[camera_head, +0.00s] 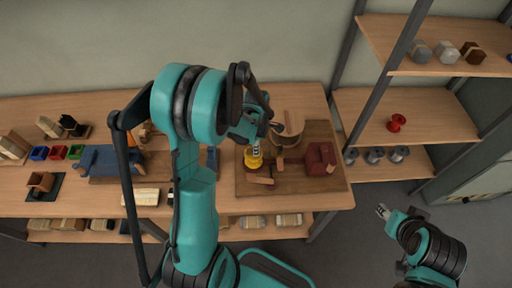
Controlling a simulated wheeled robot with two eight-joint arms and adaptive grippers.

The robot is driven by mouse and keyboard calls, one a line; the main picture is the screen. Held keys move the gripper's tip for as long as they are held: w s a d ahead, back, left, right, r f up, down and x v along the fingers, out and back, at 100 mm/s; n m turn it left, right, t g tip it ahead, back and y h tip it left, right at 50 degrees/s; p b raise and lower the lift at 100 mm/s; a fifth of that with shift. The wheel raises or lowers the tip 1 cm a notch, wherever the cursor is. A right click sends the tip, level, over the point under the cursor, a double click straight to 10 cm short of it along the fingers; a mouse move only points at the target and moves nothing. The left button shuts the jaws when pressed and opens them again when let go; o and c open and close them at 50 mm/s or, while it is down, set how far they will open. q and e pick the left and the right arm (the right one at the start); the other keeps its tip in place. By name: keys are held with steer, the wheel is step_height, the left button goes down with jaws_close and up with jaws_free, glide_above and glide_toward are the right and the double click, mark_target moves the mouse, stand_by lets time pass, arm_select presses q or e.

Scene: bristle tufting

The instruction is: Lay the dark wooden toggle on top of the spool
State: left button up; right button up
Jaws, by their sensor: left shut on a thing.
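A yellow spool (253,161) stands on the dark brown work board (292,190) at the right part of the bench. My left gripper (256,149) points down right at the top of the spool. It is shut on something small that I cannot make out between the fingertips. I cannot pick out the dark wooden toggle for certain; the fingers and arm hide that spot. My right gripper (383,211) is over the floor right of the bench, away from the board, with its fingertips apart and nothing seen between them.
A dark red block (320,158) sits right of the spool on the board. A curved wooden piece (291,124) stands behind, and a light wooden piece (259,180) lies in front. Small coloured bins (57,152) are at the left. A red spool (396,123) is on the shelf.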

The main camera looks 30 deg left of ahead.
arm_select(q)
steer(key=o, duration=0.8)
step_height(320, 180, up, 12)
